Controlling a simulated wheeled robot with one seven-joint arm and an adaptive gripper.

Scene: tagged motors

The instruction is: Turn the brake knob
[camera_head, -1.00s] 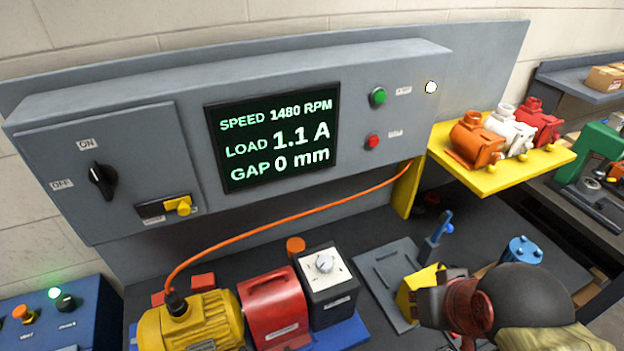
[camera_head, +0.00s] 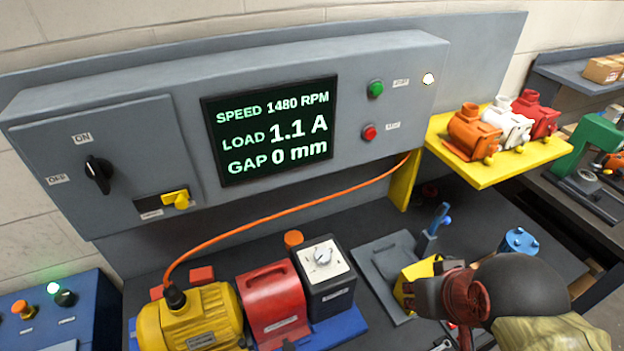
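The brake knob (camera_head: 322,256) is a small silver-white dial on the white top face of a dark box (camera_head: 326,285), at the lower middle of the head view. The box stands beside the red guard (camera_head: 272,302) and the yellow motor (camera_head: 195,318). My arm comes in from the lower right, with its dark red and black wrist part to the right of the knob and clearly apart from it. The fingers of my gripper point down and are mostly hidden at the lower edge, so their opening does not show.
The display (camera_head: 271,130) reads 1480 RPM, 1.1 A, 0 mm. A yellow block (camera_head: 418,275) and a blue-handled clamp (camera_head: 433,232) stand right of the box. Three coloured housings sit on the yellow shelf (camera_head: 500,170).

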